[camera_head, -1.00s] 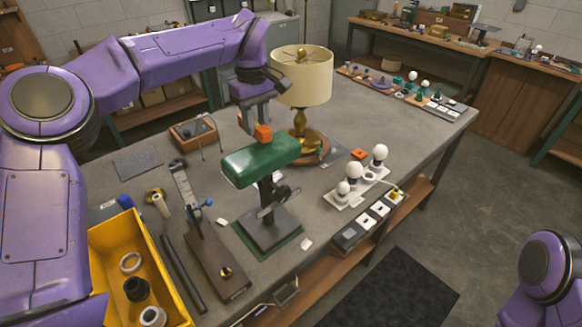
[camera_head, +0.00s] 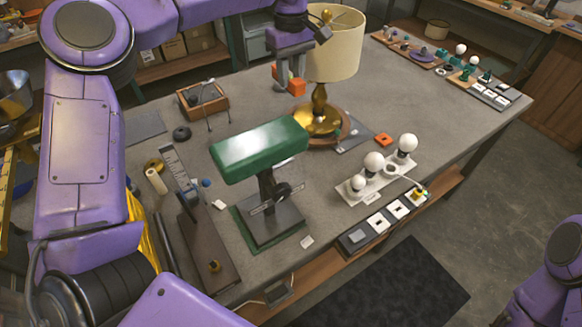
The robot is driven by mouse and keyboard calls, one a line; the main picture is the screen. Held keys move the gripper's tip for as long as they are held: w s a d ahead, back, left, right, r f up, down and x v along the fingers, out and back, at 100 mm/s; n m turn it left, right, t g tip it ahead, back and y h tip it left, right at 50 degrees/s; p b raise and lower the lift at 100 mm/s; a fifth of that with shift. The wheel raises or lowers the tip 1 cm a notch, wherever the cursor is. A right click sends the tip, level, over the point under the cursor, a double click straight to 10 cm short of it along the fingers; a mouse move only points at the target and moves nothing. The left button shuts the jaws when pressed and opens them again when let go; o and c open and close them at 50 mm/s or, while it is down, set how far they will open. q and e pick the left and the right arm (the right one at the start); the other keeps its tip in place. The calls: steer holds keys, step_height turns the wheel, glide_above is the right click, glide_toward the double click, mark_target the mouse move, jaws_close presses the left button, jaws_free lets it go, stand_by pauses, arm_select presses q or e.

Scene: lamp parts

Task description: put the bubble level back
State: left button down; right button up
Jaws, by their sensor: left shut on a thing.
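My left gripper (camera_head: 288,76) points down above the bench, just left of the gold lamp's cream shade. It is shut on a small orange block, the bubble level (camera_head: 297,87), whose orange body shows below and between the fingers. The block appears held above the bench top; its exact height is hard to judge. My right gripper is out of view; only a purple part of my right arm shows at the lower right.
The gold lamp (camera_head: 320,117) stands close to the right of the held block. A green-shaded lamp (camera_head: 259,149) stands in front. A wooden tray (camera_head: 203,100) lies to the left. A flat orange piece (camera_head: 383,139) and a bulb strip (camera_head: 374,187) lie to the right.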

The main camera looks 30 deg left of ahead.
arm_select(q)
steer(key=shift+s+f, duration=0.15)
steer(key=shift+f, duration=0.4)
step_height(320, 180, down, 29)
steer(key=b, duration=0.9)
steer(key=shift+r+b, duration=0.2)
steer(key=shift+b, duration=0.1)
steer(key=shift+f, duration=0.35)
steer(key=shift+f, duration=0.25)
steer(key=c, duration=0.8)
jaws_free()
